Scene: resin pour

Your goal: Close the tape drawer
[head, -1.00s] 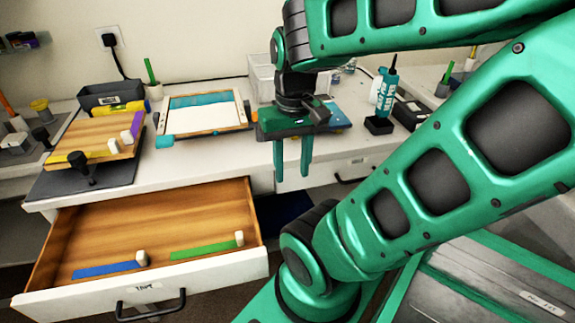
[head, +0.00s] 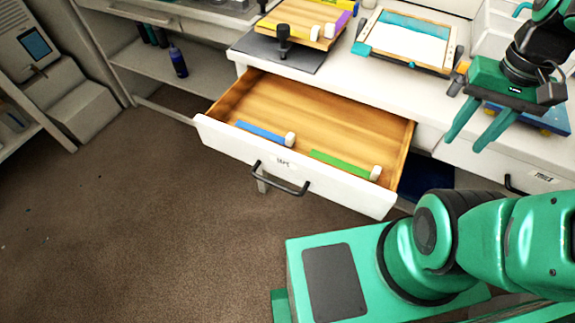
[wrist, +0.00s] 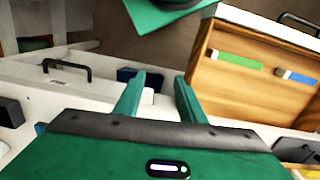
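The tape drawer (head: 230,133) is pulled well out from under the white bench in the head view. It has a white front, a label, a dark bar handle (head: 279,180) and a wooden inside. A blue strip (head: 261,133) and a green strip (head: 340,163), each with a pale end piece, lie in it. In the wrist view the drawer (wrist: 225,95) is at the right. My gripper (head: 470,143) is open and empty, to the right of the drawer near the bench edge. Its two fingers (wrist: 157,98) are spread apart and touch nothing visible.
A framed screen (head: 405,42) and a board with black knobs (head: 285,50) stand on the bench (head: 335,83) above the drawer. A closed drawer with a handle (head: 515,185) is at the right. Brown floor (head: 130,210) is open in front and left.

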